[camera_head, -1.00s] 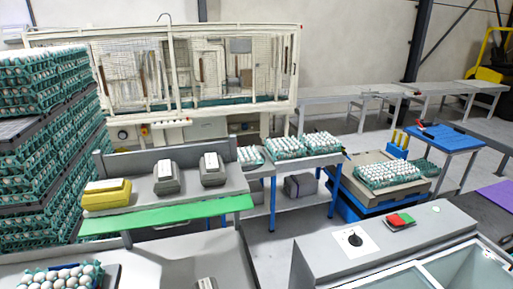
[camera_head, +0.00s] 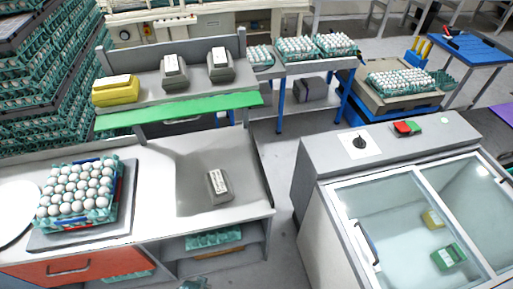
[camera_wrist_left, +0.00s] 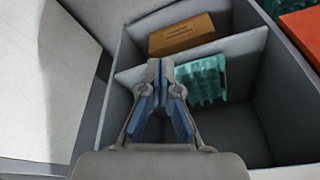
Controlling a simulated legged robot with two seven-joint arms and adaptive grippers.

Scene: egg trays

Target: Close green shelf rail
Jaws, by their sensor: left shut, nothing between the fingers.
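The green shelf rail (camera_head: 180,113) is a long flat strip along the front edge of a grey shelf (camera_head: 140,103) in the head view. It appears to jut out toward me, over the back of the white counter. A yellow carton (camera_head: 115,91) and two grey cartons (camera_head: 174,72) stand on the shelf behind it. My left gripper (camera_wrist_left: 160,68) is shut and empty in the left wrist view, in front of open grey compartments; the rail is not in that view.
A counter (camera_head: 160,180) bears an egg tray (camera_head: 118,215) and a grey carton (camera_head: 219,186). Below are a red drawer (camera_head: 65,268) and compartments. The wrist view shows a brown box (camera_wrist_left: 181,33) and a teal tray (camera_wrist_left: 203,80). A glass-topped freezer (camera_head: 315,205) stands right.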

